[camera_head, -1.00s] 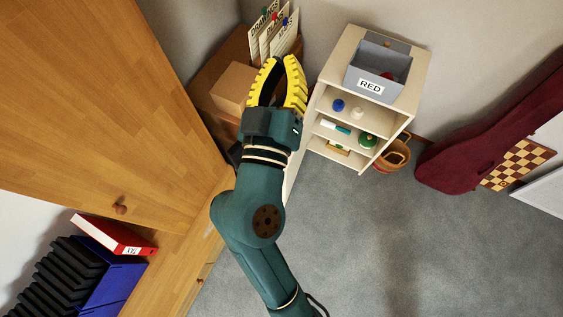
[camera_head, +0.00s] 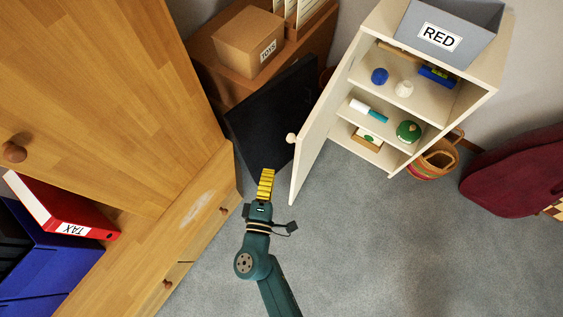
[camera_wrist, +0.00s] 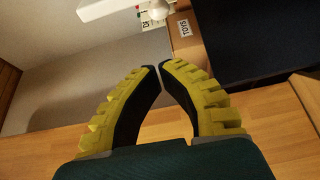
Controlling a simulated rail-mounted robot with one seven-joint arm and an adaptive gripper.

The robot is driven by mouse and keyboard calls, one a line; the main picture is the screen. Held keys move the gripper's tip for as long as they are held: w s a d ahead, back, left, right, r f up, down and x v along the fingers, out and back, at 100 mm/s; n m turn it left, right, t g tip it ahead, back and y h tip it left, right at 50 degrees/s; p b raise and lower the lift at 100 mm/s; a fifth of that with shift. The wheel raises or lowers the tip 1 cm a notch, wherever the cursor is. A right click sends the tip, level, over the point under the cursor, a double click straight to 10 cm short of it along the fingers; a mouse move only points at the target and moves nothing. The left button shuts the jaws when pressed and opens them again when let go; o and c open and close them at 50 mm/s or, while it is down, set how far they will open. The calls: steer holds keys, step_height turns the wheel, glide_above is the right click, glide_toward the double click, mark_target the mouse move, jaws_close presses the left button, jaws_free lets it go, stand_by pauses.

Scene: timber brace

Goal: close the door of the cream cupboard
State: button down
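The cream cupboard (camera_head: 480,95) stands at the right in the head view. Its door (camera_head: 318,125) is hinged on the cupboard's left side and stands wide open, swung out toward the front left. A round cream knob (camera_head: 291,137) is on the door's left face. My gripper (camera_head: 267,172) is low over the floor, left of the door's free edge and apart from it. It shows edge-on there. In the wrist view my gripper's yellow-ribbed fingers (camera_wrist: 159,68) curve together until the tips nearly meet, with nothing between them.
Small items stand on the cupboard's shelves, and a grey RED bin (camera_head: 455,25) sits on top. A black panel (camera_head: 270,120) lies behind my gripper. A wooden cabinet (camera_head: 100,100) bounds the left. A basket (camera_head: 437,160) is right of the cupboard. The front floor is clear.

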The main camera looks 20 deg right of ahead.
mark_target(290, 139)
steer(key=w+d, duration=0.2)
steer(key=w+d+b, duration=0.1)
steer(key=w+d, duration=0.2)
steer(key=d, duration=0.2)
steer(key=shift+w, duration=0.4)
steer(key=shift+s+d, duration=0.2)
steer(key=shift+s, duration=0.15)
steer(key=shift+w+r, duration=0.15)
steer(key=shift+w, duration=0.05)
steer(key=shift+s+d, duration=0.1)
steer(key=shift+s, duration=0.05)
